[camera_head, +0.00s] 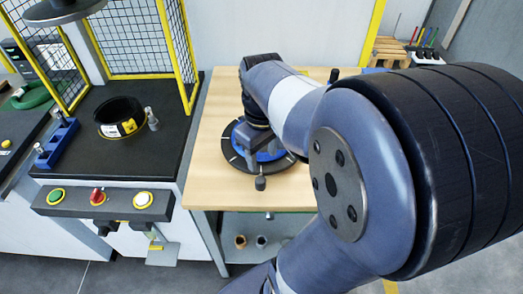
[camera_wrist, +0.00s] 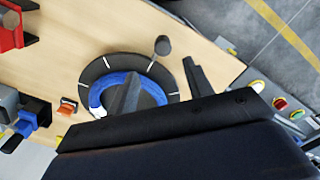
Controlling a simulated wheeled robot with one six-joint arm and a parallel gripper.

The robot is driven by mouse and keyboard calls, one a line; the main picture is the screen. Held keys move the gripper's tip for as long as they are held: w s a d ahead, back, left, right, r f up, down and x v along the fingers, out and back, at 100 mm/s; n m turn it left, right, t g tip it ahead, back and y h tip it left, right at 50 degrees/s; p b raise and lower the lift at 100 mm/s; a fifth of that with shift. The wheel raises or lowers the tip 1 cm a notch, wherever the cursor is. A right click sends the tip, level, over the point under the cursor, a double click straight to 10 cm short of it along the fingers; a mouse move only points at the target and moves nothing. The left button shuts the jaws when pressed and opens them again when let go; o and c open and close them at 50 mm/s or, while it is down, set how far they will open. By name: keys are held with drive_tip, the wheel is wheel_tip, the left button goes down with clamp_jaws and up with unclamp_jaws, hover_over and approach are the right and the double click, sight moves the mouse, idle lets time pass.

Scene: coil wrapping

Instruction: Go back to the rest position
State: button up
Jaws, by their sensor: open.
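My arm reaches over the wooden table in the head view, and its dark wrist end (camera_head: 256,108) hangs above a black turntable (camera_head: 238,168) with white marks. A blue coil (camera_head: 268,155) lies on the turntable, partly hidden by my wrist. In the wrist view, the blue coil (camera_wrist: 97,92) and the turntable (camera_wrist: 92,72) show behind my gripper (camera_wrist: 162,68).
At left, a machine with a yellow-framed mesh guard (camera_head: 130,35) holds a black ring (camera_head: 120,112) with a yellow label. A blue holder (camera_head: 58,143) stands beside it, above a button panel (camera_head: 100,200). A red tool (camera_wrist: 12,28) lies on the table (camera_wrist: 110,30).

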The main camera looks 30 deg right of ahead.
sight(261, 179)
drive_tip(key=shift+f, duration=0.15)
wheel_tip(261, 179, down, 11)
drive_tip(key=shift+a+r+b, duration=0.1)
drive_tip(key=shift+r+b, duration=0.1)
drive_tip(key=shift+b, duration=0.2)
drive_tip(key=shift+a, duration=0.1)
drive_tip(key=shift+r, duration=0.1)
idle(0.4)
